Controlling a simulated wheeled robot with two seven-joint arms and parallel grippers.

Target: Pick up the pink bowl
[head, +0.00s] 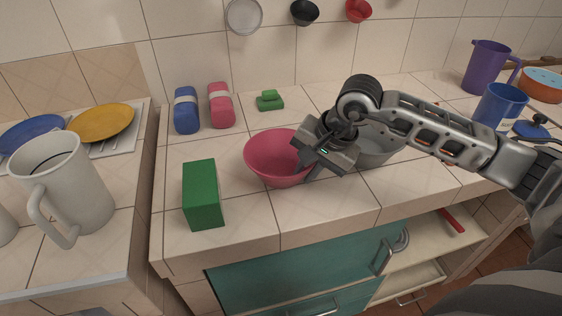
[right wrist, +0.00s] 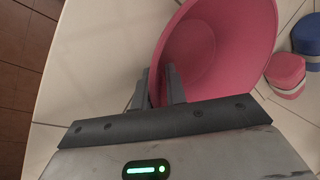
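The pink bowl (head: 268,158) is on the tiled counter, right of a green box. In the right wrist view the pink bowl (right wrist: 225,45) fills the upper middle. My right gripper (head: 309,172) is at the bowl's right rim. In the right wrist view my right gripper (right wrist: 158,80) has one finger outside the bowl and one inside. The fingers are close together, and the pink wall fills the narrow gap between them. The bowl's far right side is hidden behind the gripper in the head view. My left gripper is not in view.
The green box (head: 202,194) stands close to the bowl's left. A grey pot (head: 377,150) is behind my right gripper. Blue (head: 186,112) and pink (head: 221,106) containers and a green item (head: 269,101) stand near the wall. The counter in front of the bowl is clear.

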